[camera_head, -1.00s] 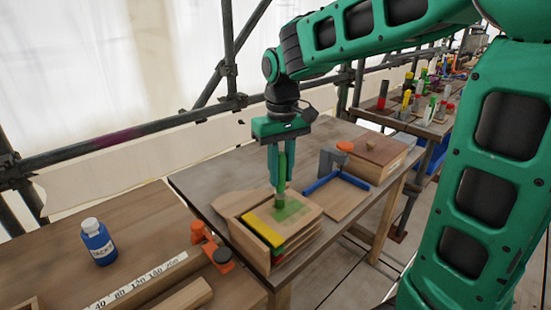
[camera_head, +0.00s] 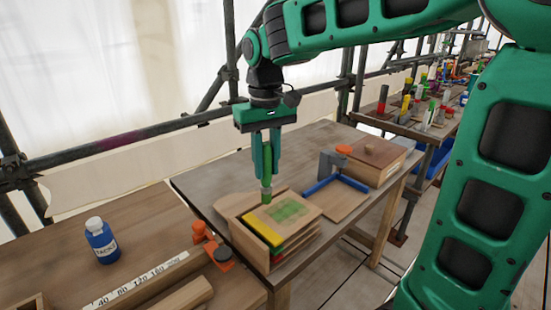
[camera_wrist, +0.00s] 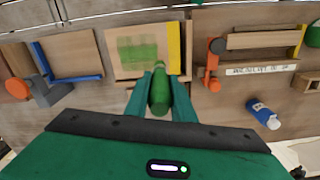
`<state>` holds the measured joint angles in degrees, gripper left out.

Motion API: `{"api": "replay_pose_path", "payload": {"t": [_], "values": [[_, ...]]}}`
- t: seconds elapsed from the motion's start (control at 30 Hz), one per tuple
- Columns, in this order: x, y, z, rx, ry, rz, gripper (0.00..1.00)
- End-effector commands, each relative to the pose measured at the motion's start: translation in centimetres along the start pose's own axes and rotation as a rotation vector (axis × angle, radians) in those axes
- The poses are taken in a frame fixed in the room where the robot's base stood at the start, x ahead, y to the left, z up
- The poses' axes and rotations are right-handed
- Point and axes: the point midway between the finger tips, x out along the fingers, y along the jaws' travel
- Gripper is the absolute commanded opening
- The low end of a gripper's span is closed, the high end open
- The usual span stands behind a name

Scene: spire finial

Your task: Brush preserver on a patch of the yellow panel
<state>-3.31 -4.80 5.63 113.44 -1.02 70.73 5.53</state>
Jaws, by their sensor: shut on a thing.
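The panel with the yellow edge strip (camera_head: 262,228) lies on top of a stack on the table. A green, streaky patch (camera_head: 287,211) covers part of its wooden face; it also shows in the wrist view (camera_wrist: 138,54). My gripper (camera_head: 265,178) is shut on a green-handled brush (camera_head: 264,160), held upright with its tip down. The brush tip is at the panel's far left edge, beside the green patch; I cannot tell whether it touches. In the wrist view the brush (camera_wrist: 159,95) lies between the fingers, just below the panel's edge.
A blue corner frame (camera_head: 340,182) with an orange-knobbed clamp (camera_head: 343,149) and a wooden box (camera_head: 378,160) stand behind right. A blue bottle (camera_head: 101,242), a marked rule (camera_head: 140,280) and an orange clamp (camera_head: 211,245) are at left. Scaffold poles run behind.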

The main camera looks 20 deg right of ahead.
Motion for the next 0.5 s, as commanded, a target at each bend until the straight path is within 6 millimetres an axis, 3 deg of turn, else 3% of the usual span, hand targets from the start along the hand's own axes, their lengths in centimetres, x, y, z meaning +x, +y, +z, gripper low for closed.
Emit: {"api": "replay_pose_path", "payload": {"t": [0.3,0.5], "values": [[-2.8,0.0,0.0,0.0,0.001,0.0,0.0],[-3.3,0.0,0.0,0.0,0.0,0.0,0.0]]}}
